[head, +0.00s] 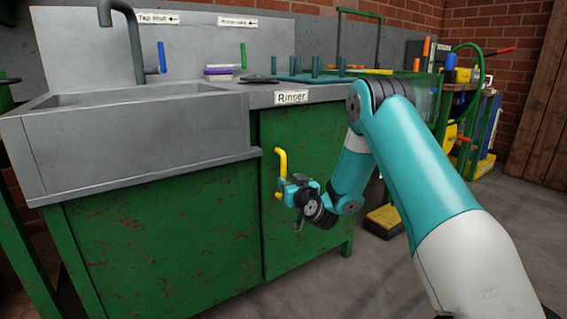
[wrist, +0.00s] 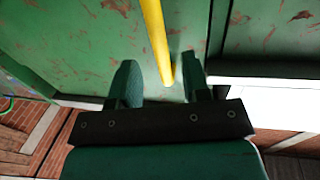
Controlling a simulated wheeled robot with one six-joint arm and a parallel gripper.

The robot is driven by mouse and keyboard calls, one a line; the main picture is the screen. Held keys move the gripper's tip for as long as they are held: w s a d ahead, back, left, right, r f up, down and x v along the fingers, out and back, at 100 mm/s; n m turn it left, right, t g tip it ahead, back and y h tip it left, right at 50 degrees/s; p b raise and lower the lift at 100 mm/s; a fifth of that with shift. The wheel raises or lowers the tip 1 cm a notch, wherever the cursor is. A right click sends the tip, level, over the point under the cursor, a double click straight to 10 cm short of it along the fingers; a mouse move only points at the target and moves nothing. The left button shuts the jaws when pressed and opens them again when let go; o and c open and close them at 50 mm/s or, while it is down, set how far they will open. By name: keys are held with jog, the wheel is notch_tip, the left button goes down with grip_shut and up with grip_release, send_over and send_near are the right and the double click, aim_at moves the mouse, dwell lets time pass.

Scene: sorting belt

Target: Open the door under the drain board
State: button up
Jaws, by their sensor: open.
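The green cabinet door (head: 305,215) under the drain board (head: 285,95) is shut, with its face in line with the panel beside it. It has a yellow vertical handle (head: 281,165) near its left edge. My gripper (head: 284,190) is at the lower part of this handle. In the wrist view my gripper (wrist: 158,82) is open, and the yellow handle (wrist: 155,40) comes down between its two fingers. I see a gap on each side of the handle. The far end of the handle is out of the wrist view.
A grey sink (head: 140,135) with a tap stands to the left, above a green panel (head: 165,250). A label reading "Rinser" (head: 291,97) is above the door. A dark low object with a yellow top (head: 385,217) is on the floor at the right. Open floor (head: 350,285) lies in front.

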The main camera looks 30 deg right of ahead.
aim_at(285, 177)
jog(key=shift+w+d, duration=0.25)
jog(key=shift+w, duration=1.1)
jog(key=shift+w+d, duration=0.2)
jog(key=shift+w, duration=1.15)
jog(key=shift+c, duration=0.3)
grip_shut()
